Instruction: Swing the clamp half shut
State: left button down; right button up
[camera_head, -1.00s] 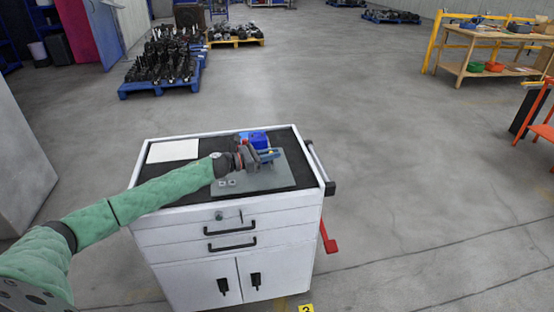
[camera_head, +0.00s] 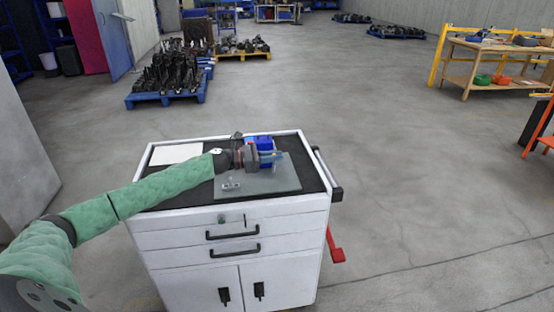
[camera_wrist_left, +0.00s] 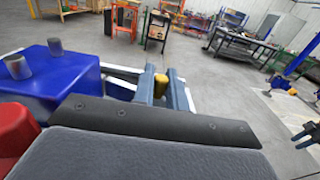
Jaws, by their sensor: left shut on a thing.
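A blue block-shaped device (camera_head: 259,141) stands on the grey plate (camera_head: 284,183) on top of the white cabinet. In the wrist view the blue body (camera_wrist_left: 50,80) is at the left, with two grey cylinders on top and a red part (camera_wrist_left: 15,130) beside it. My left gripper (camera_head: 277,157) is low at the device, partly covering it. In the wrist view my left gripper (camera_wrist_left: 161,90) is shut on a small brass-coloured piece (camera_wrist_left: 160,86) between its fingers. I cannot tell how far the clamp is swung. My right gripper is not in view.
The white drawer cabinet (camera_head: 232,221) has a black top and a white sheet (camera_head: 176,153) at its back left. Two small grey fittings (camera_head: 231,186) lie at the plate's front left. Open floor surrounds the cabinet; loaded pallets and a workbench (camera_head: 490,60) stand farther off.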

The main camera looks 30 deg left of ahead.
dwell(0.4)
pick_arm(q)
jog(key=c, duration=1.5)
grip_release()
